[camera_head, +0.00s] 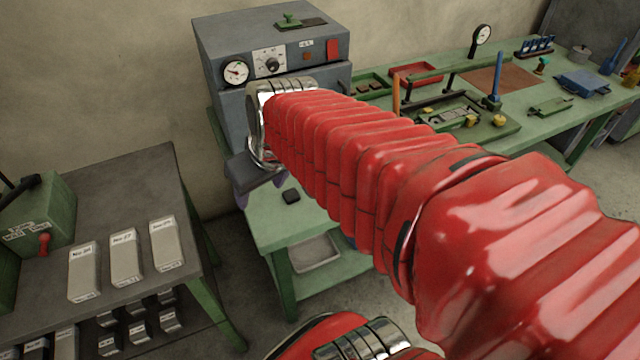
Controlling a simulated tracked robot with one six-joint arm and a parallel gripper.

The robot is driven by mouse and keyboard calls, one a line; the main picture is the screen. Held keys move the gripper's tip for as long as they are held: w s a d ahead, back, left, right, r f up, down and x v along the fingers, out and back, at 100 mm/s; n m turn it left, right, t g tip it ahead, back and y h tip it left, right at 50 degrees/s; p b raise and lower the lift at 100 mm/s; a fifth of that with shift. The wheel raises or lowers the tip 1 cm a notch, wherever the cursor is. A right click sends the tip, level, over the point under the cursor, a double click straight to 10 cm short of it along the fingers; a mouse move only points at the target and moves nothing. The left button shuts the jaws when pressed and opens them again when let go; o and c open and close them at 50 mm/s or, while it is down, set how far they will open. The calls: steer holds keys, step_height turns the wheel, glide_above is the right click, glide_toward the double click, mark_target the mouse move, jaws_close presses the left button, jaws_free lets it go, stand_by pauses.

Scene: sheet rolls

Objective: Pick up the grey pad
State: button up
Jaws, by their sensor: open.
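A small dark grey pad (291,196) with rounded corners lies flat on the green bench top (300,228), near the bench's left end. It is the likeliest match for the grey pad, though it looks nearly black. My gripper (261,190) hangs just left of the pad and looks higher than it. Its purplish fingertips point down and stand apart, with nothing visible between them. The gap between the gripper and the pad is hard to judge. My red sleeved arm hides much of the bench to the right.
A grey machine with dials (270,65) stands right behind my gripper. At left, a dark table (140,190) bears several pale labelled blocks and a green box (40,225). The bench at right holds tools, a red tray (415,73) and a gauge (482,35).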

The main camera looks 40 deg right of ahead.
steer(key=w+d+f, duration=0.1)
steer(key=d+f, duration=0.4)
steer(key=d, duration=0.7)
steer(key=w+d+f+m, duration=0.1)
steer(key=d+f, duration=0.4)
steer(key=d, duration=0.7)
steer(key=shift+w+f+m+h, duration=0.15)
steer(key=shift+w+m+h, duration=0.15)
steer(key=shift+w, duration=0.5)
steer(key=shift+x, duration=4.3)
steer(key=shift+s+f, duration=0.1)
steer(key=shift+s, duration=0.05)
steer(key=shift+x, duration=2.6)
steer(key=shift+a, duration=0.15)
steer(key=shift+c, duration=0.2)
